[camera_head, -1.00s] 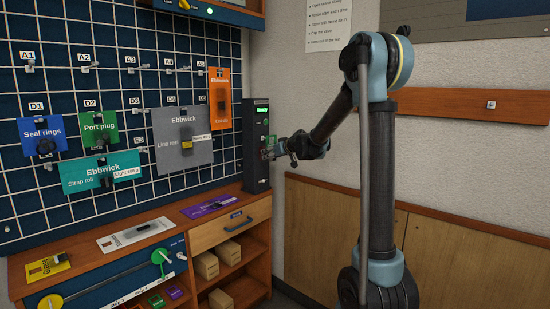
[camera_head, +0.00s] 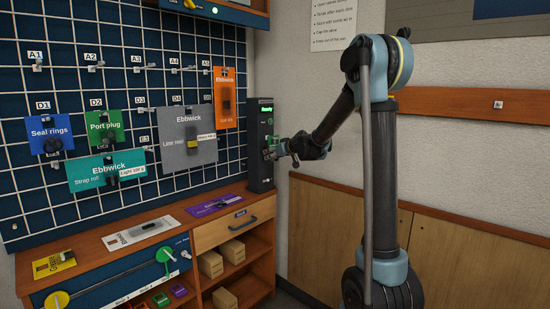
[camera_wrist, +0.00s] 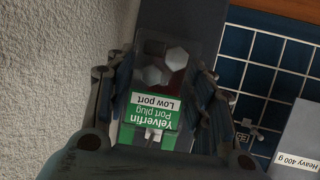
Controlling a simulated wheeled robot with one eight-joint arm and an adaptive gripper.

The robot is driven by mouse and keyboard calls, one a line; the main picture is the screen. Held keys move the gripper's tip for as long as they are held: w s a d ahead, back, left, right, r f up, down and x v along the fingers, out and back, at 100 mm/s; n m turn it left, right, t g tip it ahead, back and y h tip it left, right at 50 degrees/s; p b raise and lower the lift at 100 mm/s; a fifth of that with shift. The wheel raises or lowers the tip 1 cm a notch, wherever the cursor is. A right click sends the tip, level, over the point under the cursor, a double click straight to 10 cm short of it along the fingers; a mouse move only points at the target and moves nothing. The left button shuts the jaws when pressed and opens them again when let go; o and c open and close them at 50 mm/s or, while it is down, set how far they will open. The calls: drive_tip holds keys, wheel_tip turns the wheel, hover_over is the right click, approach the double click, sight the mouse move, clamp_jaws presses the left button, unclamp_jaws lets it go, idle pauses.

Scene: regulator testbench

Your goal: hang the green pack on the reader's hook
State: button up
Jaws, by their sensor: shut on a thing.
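The green pack (camera_wrist: 148,125) is a clear-fronted pouch with a green label reading "Yelverfin Port plug Low port" and grey hexagonal parts inside. My gripper (camera_wrist: 160,92) is shut on it, with one finger at each side. In the head view the pack (camera_head: 273,142) shows small at the front of the reader (camera_head: 260,160), a tall dark box with a lit green display. My gripper (camera_head: 278,150) is at the reader's right side. The reader's hook is hidden, and I cannot tell whether the pack touches it.
Another green pack (camera_head: 104,127), labelled "Port plug", hangs at D2 on the grid wall. Blue (camera_head: 49,133), teal (camera_head: 106,172), grey (camera_head: 187,138) and orange (camera_head: 225,98) packs hang there too. The reader stands at the right end of the wooden bench (camera_head: 205,217), near the pale wall.

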drive_tip(key=o, duration=1.2)
drive_tip(key=shift+d, duration=0.1)
drive_tip(key=v, duration=1.2)
drive_tip(key=s+d+f+m+g+h, duration=0.2)
drive_tip(key=s+d+f, duration=0.5)
drive_tip(key=s, duration=0.8)
drive_tip(key=s+d+f+m+g+h, duration=0.2)
drive_tip(key=s+d+f, duration=0.6)
drive_tip(key=s, duration=0.7)
drive_tip(key=s+d+f+m+g+h, duration=0.3)
drive_tip(key=s+d+f, duration=0.5)
drive_tip(key=s, duration=0.7)
drive_tip(key=shift+s+f+g+h, duration=0.1)
drive_tip(key=shift+f+g+h, duration=0.15)
drive_tip(key=shift+g+h, duration=0.4)
